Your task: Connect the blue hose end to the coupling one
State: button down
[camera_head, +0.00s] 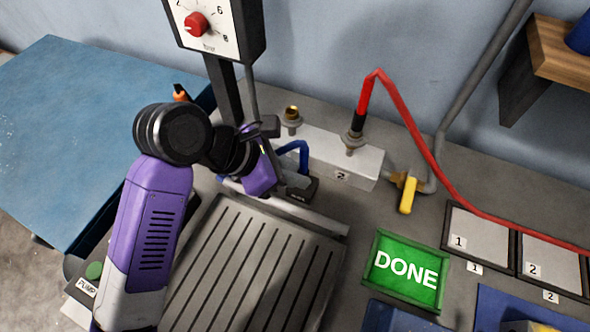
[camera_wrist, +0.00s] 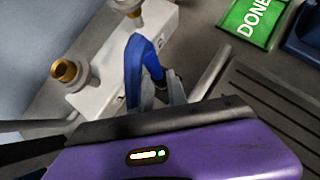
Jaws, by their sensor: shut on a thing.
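The blue hose (camera_head: 300,147) shows as a short bent loop beside my gripper (camera_head: 300,188). In the wrist view the blue hose (camera_wrist: 133,62) arches up and bends down between the fingers (camera_wrist: 172,92). My gripper is shut on the hose end, which is mostly hidden. A white coupling block (camera_head: 367,164) stands just behind. Its left coupling (camera_head: 291,117) has an open brass top with nothing on it; it also shows in the wrist view (camera_wrist: 66,71). The right coupling (camera_head: 353,141), above a label 2, carries a red hose (camera_head: 396,112). The left coupling's label is hidden.
A yellow valve handle (camera_head: 407,195) sits right of the block. A grooved tray (camera_head: 250,265) lies in front, and a green DONE sign (camera_head: 405,270) right of it. The red hose crosses right.

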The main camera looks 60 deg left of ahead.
jog(key=shift+r, duration=0.75)
notch_tip(320, 180, up, 4)
jog(key=shift+f+p, duration=0.15)
jog(key=shift+p, duration=0.4)
dwell(0.4)
